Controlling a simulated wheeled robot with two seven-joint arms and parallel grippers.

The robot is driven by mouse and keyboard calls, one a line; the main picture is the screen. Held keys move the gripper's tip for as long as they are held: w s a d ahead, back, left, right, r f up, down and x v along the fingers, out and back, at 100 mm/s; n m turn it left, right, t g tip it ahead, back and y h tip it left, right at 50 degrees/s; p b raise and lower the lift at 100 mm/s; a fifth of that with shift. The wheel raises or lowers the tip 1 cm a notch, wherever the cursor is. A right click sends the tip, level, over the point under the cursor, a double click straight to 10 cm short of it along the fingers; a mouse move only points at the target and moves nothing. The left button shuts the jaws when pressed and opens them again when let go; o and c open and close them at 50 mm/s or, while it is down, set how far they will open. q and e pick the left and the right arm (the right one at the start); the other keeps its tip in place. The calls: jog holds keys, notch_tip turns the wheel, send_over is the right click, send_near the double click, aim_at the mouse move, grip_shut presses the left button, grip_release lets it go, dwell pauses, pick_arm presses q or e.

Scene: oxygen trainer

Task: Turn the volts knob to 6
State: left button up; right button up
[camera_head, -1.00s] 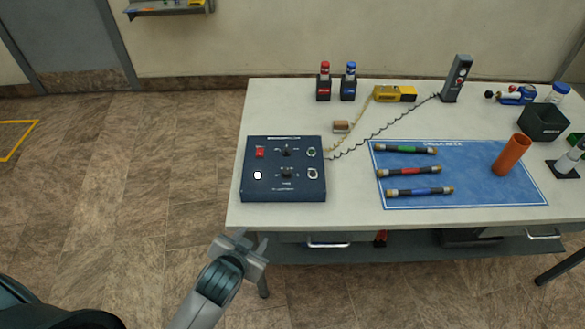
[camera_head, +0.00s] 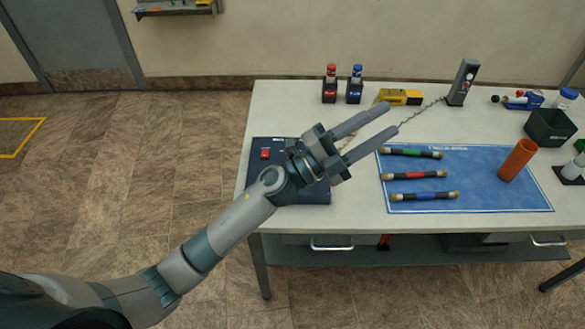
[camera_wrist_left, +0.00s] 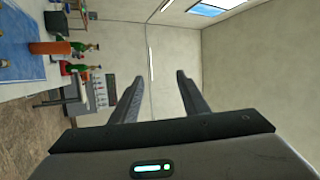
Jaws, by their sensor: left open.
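The dark blue control box (camera_head: 262,185) sits at the left end of the table. My left gripper and forearm cover most of it in the head view, so its knobs are hidden. Its red switch (camera_head: 265,154) still shows. My left gripper (camera_head: 392,118) is open and empty, held above the box with its fingers pointing to the upper right. In the left wrist view the two fingers (camera_wrist_left: 155,95) are spread with nothing between them. That view looks across the room, and the box does not show there. My right gripper is not in view.
The table (camera_head: 225,210) also bears a blue mat (camera_head: 480,195) with several dark tubes, an orange cylinder (camera_head: 517,160), a yellow device (camera_head: 401,97), a red-capped bottle (camera_head: 330,84), a blue-capped bottle (camera_head: 355,84), an upright grey device (camera_head: 462,82) and a dark bin (camera_head: 550,127).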

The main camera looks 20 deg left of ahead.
pick_arm(q)
jog(key=s+d+f+m+g+y, duration=0.1)
jog(key=s+d+f+m+g, duration=0.1)
jog(key=d+m+g, duration=0.35)
jog(key=s+d+f+m+g, duration=0.2)
jog(key=m+g, duration=0.6)
jog(key=w+a+f+m+g+y, duration=0.1)
jog(key=w+a+f+m+y, duration=0.15)
jog(key=a+f+y, duration=0.35)
jog(key=w+a+y, duration=0.4)
jog(key=a+y, duration=0.2)
jog(key=a, duration=0.4)
jog(key=w+a+t+y, duration=0.1)
jog(key=w+a+y, duration=0.2)
jog(key=a+y, duration=0.3)
jog(key=a, duration=0.4)
jog(key=shift+w+a+r+n, duration=0.35)
jog(key=shift+a+n, duration=0.05)
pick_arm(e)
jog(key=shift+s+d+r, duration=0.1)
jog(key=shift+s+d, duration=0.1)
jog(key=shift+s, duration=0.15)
pick_arm(q)
jog(key=shift+f, duration=0.2)
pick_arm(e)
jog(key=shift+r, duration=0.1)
